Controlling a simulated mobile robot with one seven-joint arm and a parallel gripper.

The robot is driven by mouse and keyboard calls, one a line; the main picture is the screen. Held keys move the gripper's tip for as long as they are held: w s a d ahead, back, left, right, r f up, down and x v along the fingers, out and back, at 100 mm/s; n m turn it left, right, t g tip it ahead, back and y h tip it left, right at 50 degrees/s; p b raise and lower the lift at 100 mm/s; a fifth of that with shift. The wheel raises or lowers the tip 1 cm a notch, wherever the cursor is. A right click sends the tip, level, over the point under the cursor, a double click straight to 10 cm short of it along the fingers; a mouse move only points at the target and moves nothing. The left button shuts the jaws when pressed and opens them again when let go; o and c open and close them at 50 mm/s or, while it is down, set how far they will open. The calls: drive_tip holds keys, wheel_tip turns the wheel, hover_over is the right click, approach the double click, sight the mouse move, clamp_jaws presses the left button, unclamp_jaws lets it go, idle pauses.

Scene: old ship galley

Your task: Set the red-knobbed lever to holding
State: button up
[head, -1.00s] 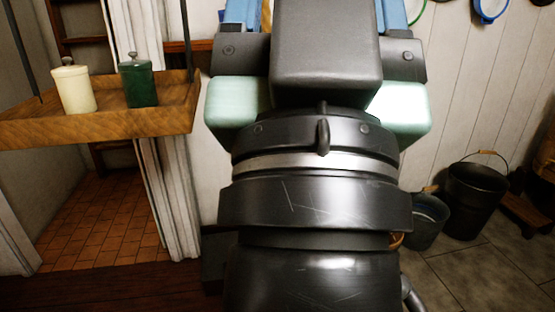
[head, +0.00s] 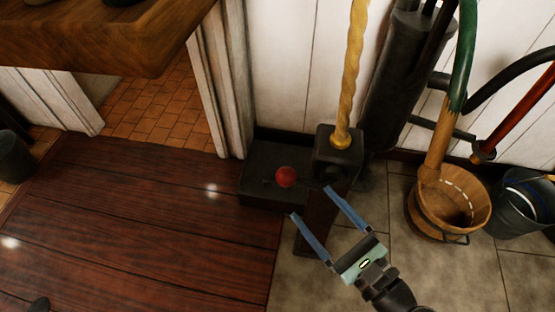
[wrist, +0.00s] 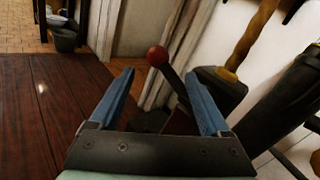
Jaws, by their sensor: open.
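The red knob (head: 287,177) of the lever shows in the head view beside a dark post and above a dark low box (head: 262,163). In the wrist view the red knob (wrist: 157,56) tops a dark lever arm (wrist: 176,87) that rises tilted to the left, seen between my fingertips. My gripper (head: 309,201) is open, with two blue fingers pointing toward the lever; it also shows in the wrist view (wrist: 163,82). The fingers look apart from the knob, and nothing is held. No markings for lever positions can be read.
A yellow twisted rope or pole (head: 352,70) rises from the dark post (head: 338,150). A thick dark cylinder (head: 400,80) stands behind. A wooden bucket (head: 425,205) and dark bucket (head: 525,205) are at right. A hanging wooden shelf (head: 110,50) overhangs the upper left. The plank floor is clear.

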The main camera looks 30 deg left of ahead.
drive_tip(key=b+x, duration=0.4)
drive_tip(key=x, duration=0.8)
drive_tip(key=shift+a, duration=0.4)
clamp_jaws()
